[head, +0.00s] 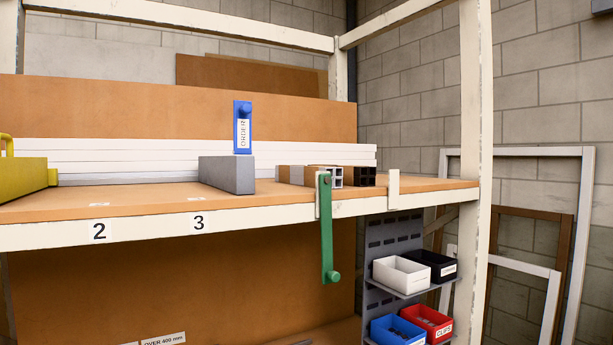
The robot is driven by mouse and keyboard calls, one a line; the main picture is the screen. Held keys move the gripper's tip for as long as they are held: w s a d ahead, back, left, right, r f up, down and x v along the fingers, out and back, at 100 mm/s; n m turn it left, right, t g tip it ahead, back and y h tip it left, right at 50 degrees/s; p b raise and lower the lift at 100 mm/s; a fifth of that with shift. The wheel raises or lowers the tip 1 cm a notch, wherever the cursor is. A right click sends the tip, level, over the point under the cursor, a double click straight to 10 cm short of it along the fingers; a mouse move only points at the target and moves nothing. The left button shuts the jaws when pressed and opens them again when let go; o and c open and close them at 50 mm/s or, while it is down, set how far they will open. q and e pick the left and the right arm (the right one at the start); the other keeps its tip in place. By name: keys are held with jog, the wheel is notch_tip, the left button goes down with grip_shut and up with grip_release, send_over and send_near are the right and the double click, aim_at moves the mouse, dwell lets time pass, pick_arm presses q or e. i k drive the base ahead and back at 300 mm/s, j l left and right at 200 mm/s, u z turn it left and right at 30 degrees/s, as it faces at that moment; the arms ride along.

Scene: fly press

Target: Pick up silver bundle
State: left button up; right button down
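A short bundle of tubes with silver-grey square ends (336,177) lies on the wooden shelf (130,198), toward its right end. It has brown and pale bands along its length, and the upper part of the green lever stands in front of it. A similar bundle with black square ends (366,178) lies right beside it on the right. Whether the two touch is unclear. Neither of my grippers is in view.
A green lever (327,235) hangs at the shelf's front edge, with a cream upright tab (393,188) to its right. A grey block (228,175) and a blue ORDER holder (242,128) stand left of the bundles. Parts bins (402,275) hang below right.

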aim_at(304, 175)
jog(key=i+l+z, duration=0.1)
jog(key=z, duration=0.35)
jog(key=i+l+z, duration=0.1)
jog(key=l+z, duration=0.15)
jog(key=z, duration=0.15)
jog(key=i+l+z, duration=0.1)
jog(key=z, duration=0.35)
